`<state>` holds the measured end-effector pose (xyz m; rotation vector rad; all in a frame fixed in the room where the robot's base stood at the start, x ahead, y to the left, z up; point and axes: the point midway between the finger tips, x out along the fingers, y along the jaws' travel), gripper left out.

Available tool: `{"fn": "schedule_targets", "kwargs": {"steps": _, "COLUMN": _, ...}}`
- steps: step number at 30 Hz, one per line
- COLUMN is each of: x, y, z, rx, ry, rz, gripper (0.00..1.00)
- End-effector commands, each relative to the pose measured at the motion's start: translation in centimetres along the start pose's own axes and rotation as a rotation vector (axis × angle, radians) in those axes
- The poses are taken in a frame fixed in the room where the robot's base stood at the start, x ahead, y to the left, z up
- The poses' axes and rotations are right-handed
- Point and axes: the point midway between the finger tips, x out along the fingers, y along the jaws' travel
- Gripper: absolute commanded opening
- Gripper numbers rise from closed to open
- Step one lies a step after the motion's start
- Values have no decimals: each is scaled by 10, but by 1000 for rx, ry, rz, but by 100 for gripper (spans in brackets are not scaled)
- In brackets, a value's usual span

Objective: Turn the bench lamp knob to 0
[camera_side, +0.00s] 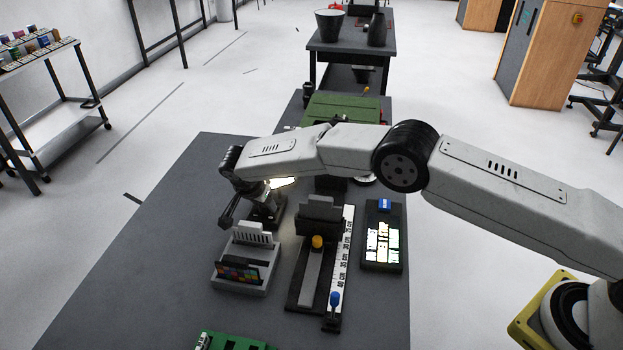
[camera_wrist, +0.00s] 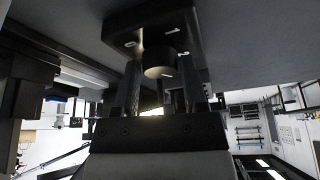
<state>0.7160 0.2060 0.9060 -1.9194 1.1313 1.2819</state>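The bench lamp knob (camera_wrist: 160,60) is a dark round cap on a black panel (camera_wrist: 120,30) with small white marks, in the wrist view. My gripper (camera_wrist: 162,80) reaches toward it, with one finger on each side of the knob. Whether the fingers touch the knob is too dark to tell. In the side view my gripper (camera_side: 264,208) points down at a small black unit left of centre on the bench. My wrist hides most of that unit and the knob there. A bright lit patch (camera_side: 283,183), likely the lamp's light, shows beside my wrist.
A grey rack (camera_side: 240,282) holding cards stands in front of my gripper. To the right are a black slide fixture (camera_side: 298,290) with a ruler scale (camera_side: 342,260) and a panel with lit displays (camera_side: 383,240). The left part of the grey bench (camera_side: 150,240) is clear.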

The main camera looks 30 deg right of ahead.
Motion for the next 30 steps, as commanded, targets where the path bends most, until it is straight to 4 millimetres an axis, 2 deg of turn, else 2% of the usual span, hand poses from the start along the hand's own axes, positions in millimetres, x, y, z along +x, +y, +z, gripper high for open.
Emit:
{"fn": "schedule_targets", "kwargs": {"steps": 1, "x": 0, "y": 0, "z": 0, "rx": 0, "ry": 0, "rz": 0, "gripper": 75}}
{"fn": "schedule_targets", "kwargs": {"steps": 2, "x": 0, "y": 0, "z": 0, "rx": 0, "ry": 0, "rz": 0, "gripper": 81}}
{"fn": "schedule_targets", "kwargs": {"steps": 11, "x": 0, "y": 0, "z": 0, "rx": 1, "ry": -1, "rz": 0, "gripper": 81}}
{"fn": "schedule_targets", "kwargs": {"steps": 17, "x": -7, "y": 0, "z": 0, "rx": 1, "ry": 0, "rz": -1, "gripper": 81}}
{"fn": "schedule_targets", "kwargs": {"steps": 30, "x": -59, "y": 0, "z": 0, "rx": 1, "ry": -1, "rz": -2, "gripper": 81}}
